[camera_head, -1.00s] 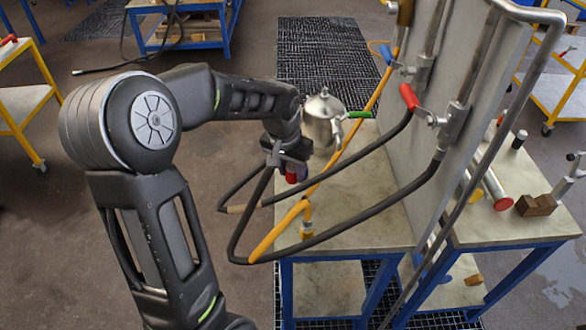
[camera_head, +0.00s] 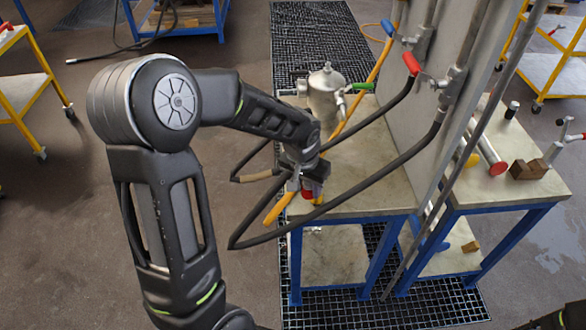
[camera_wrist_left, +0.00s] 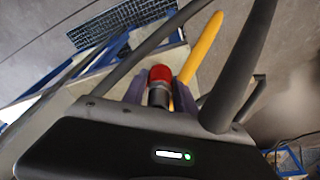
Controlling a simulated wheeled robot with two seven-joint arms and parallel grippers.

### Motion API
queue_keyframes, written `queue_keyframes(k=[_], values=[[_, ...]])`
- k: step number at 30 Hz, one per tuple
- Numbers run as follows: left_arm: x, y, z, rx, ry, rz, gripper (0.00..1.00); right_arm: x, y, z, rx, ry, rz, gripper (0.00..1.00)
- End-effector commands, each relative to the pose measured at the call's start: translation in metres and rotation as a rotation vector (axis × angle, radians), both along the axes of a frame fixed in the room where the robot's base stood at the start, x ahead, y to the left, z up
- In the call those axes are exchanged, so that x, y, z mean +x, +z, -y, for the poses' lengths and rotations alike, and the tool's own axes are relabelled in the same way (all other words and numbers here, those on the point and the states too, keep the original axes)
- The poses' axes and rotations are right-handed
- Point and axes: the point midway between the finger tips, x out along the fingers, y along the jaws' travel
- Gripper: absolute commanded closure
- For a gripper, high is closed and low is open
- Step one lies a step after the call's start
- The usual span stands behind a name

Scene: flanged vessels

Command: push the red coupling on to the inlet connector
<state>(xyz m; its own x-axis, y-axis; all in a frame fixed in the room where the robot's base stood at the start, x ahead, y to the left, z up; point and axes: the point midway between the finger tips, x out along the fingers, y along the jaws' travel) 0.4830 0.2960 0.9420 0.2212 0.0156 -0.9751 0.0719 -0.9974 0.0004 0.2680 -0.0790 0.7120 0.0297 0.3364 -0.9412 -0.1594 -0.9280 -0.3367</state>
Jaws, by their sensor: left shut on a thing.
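The red coupling (camera_wrist_left: 161,74) is between the two fingers of my left gripper (camera_wrist_left: 159,94) in the left wrist view, with a dark part behind it. In the head view the left gripper (camera_head: 312,190) is shut on it, above the table's left edge, and a bit of red (camera_head: 307,195) shows below the fingers. A silver vessel (camera_head: 325,98) with a green-handled valve (camera_head: 358,87) stands on the table behind the gripper. I cannot make out the inlet connector for certain; the gripper and arm cover that area.
A yellow hose (camera_head: 375,75) runs down from the upright panel (camera_head: 400,150) behind my gripper. A black hose (camera_head: 380,185) loops in front of the table (camera_head: 375,180). The tabletop right of the gripper is clear.

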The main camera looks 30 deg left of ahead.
Motion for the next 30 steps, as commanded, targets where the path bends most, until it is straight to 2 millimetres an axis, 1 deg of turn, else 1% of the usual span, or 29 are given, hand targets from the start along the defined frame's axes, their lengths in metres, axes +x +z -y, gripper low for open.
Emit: queue_keyframes(k=[1,14,20,21,22,30], values=[[0.0,-0.01,0.012,-0.001,-0.015,-0.003,1.0,0.0,0.0,0.0,0.0,0.0,0.0,1.0],[0.002,-0.088,0.101,0.002,-0.083,-0.004,1.0,0.0,0.0,0.0,0.0,0.0,0.0,1.0],[0.003,-0.086,0.099,0.002,-0.076,0.002,1.0,0.0,0.0,0.0,0.0,0.0,0.0,1.0],[0.003,-0.101,0.098,0.001,-0.073,0.0,1.0,0.001,-0.014,0.0,0.001,0.0,0.002,1.0],[0.003,-0.111,0.097,0.001,-0.073,0.0,1.0,0.002,-0.023,-0.001,0.002,0.0,0.005,1.0],[0.003,-0.167,0.097,0.0,-0.072,0.001,1.0,0.007,-0.075,-0.004,0.015,0.005,0.025,1.0]])
